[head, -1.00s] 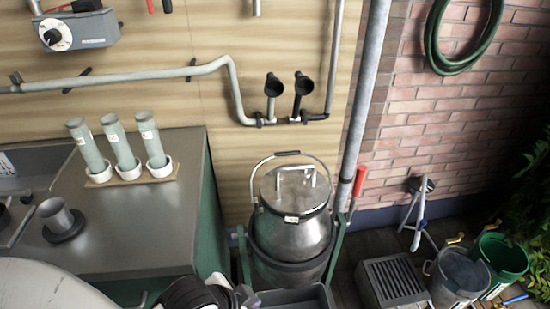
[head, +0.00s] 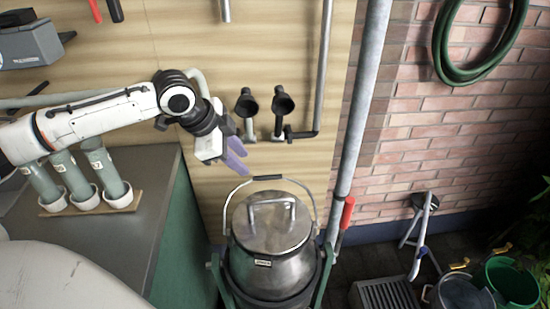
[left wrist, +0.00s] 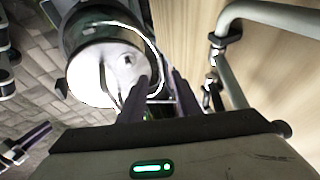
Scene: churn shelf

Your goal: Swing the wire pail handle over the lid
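The metal pail (head: 272,262) stands at the lower middle of the head view, with a metal lid (head: 265,222) on top. The lid carries a bar grip (head: 272,202). The wire handle (head: 268,178) with its black grip stands raised, arching behind the lid on the wall side. My left gripper (head: 240,154) is open and empty, up and left of the handle, apart from it. In the left wrist view its purple fingers (left wrist: 160,77) are spread, overlapping the lid and handle in the picture. A purple-fingered end (left wrist: 32,138) at that view's left edge appears to be my right gripper; its opening is unclear.
A counter (head: 150,235) with several tubes in white cups (head: 105,175) stands left of the pail. Black-capped pipe fittings (head: 283,102) are on the wall behind. A vertical pipe (head: 358,120) and a red-handled lever (head: 347,213) are close on the right.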

